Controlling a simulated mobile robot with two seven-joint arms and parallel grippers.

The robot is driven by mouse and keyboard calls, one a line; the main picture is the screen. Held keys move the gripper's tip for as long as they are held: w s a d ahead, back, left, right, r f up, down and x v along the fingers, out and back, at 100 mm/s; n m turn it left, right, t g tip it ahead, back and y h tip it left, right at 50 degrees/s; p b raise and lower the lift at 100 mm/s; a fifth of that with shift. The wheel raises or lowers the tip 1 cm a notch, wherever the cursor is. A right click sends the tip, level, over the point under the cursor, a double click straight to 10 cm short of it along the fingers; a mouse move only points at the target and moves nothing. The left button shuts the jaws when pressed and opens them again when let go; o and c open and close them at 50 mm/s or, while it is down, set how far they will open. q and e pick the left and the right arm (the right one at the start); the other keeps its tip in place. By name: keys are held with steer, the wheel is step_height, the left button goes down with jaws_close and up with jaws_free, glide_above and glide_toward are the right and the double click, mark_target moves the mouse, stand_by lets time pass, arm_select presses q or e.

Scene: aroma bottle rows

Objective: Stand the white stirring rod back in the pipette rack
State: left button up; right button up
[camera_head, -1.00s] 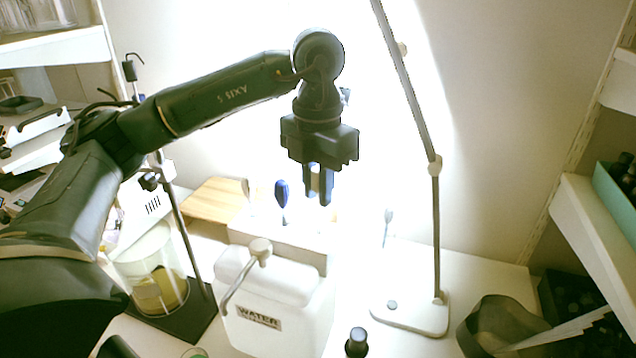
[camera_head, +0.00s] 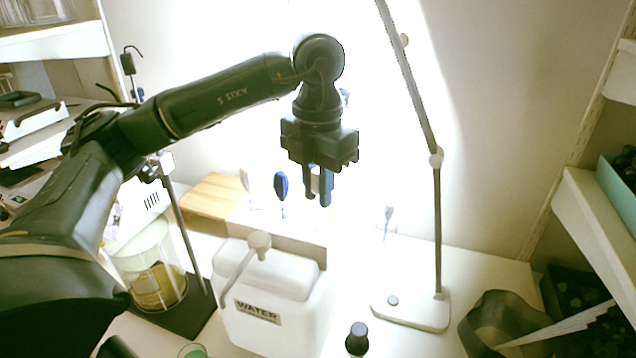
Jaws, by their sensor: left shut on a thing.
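My left gripper (camera_head: 319,195) points straight down in front of the bright back wall, above and behind the water container. Its fingers are close together, shut on a thin pale thing, most likely the white stirring rod, which is almost lost in the glare. The pipette rack (camera_head: 290,244) is a pale, washed-out block behind the container, below the gripper. A blue-topped pipette (camera_head: 281,184) and a white-topped one (camera_head: 245,180) stand upright at its left. The rod's lower end and the rack's holes cannot be made out. My right gripper is not in view.
A glass cylinder (camera_head: 152,270) stands at the left, a small dark bottle (camera_head: 357,340) in front.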

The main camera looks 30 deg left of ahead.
arm_select(q)
steer(key=shift+f, duration=0.5)
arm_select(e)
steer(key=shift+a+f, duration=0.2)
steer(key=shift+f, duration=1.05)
arm_select(q)
steer(key=o, duration=0.9)
steer(key=shift+r, duration=0.1)
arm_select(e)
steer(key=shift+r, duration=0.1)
arm_select(q)
steer(key=shift+r+p, duration=1.4)
steer(key=shift+r, duration=0.55)
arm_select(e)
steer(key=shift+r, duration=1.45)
arm_select(q)
steer(key=shift+r+p, duration=0.35)
steer(key=shift+r, duration=0.15)
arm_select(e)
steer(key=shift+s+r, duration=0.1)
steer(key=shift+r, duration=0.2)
arm_select(q)
steer(key=shift+r, duration=0.1)
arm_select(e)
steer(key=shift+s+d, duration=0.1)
